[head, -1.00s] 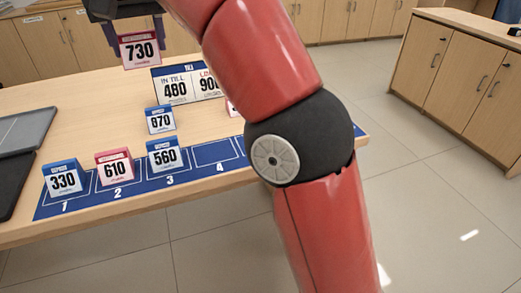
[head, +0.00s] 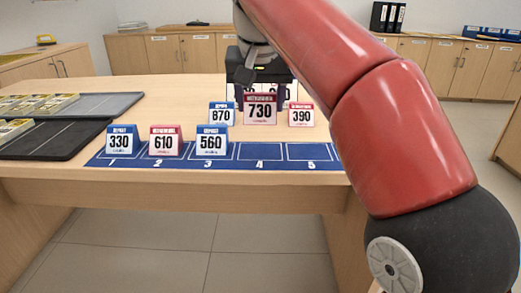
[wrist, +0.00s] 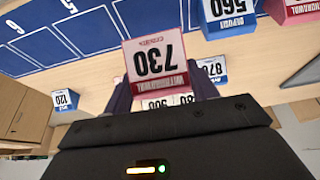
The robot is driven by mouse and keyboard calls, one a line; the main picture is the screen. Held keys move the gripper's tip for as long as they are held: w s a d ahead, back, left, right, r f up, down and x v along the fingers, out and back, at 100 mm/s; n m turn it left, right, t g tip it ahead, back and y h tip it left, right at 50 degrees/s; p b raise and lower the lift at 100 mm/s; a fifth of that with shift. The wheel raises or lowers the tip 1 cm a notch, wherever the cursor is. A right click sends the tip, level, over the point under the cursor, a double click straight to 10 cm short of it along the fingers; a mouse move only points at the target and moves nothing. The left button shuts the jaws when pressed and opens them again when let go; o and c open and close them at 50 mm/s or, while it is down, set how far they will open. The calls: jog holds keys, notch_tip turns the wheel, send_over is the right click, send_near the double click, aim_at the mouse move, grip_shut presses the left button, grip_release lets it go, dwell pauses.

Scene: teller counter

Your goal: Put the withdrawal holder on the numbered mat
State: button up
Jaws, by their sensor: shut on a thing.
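My gripper (head: 260,88) is shut on the red withdrawal holder marked 730 (head: 261,109). The holder hangs upright above the counter, behind slot 4 as the head view shows it. It also fills the middle of the wrist view (wrist: 155,62), between the dark fingers. The blue numbered mat (head: 262,165) lies along the counter's front edge. Blue 330 (head: 123,140) stands in slot 1, red 610 (head: 165,142) in slot 2 and blue 560 (head: 211,141) in slot 3. Slots 4 and 5 are bare.
Blue 870 (head: 221,114) and red 390 (head: 301,115) stand behind the mat, either side of the held holder. A till board behind is mostly hidden. A blue holder marked 120 (wrist: 66,100) shows in the wrist view. Dark trays (head: 75,136) lie at the left.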

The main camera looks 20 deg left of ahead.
jog(key=shift+f+b, duration=1.25)
jog(key=shift+f, duration=2.1)
jog(key=shift+f, duration=0.15)
jog(key=o, duration=1)
jog(key=p+v, duration=0.4)
jog(key=v, duration=0.8)
jog(key=shift+p, duration=0.35)
jog(key=shift+s, duration=0.1)
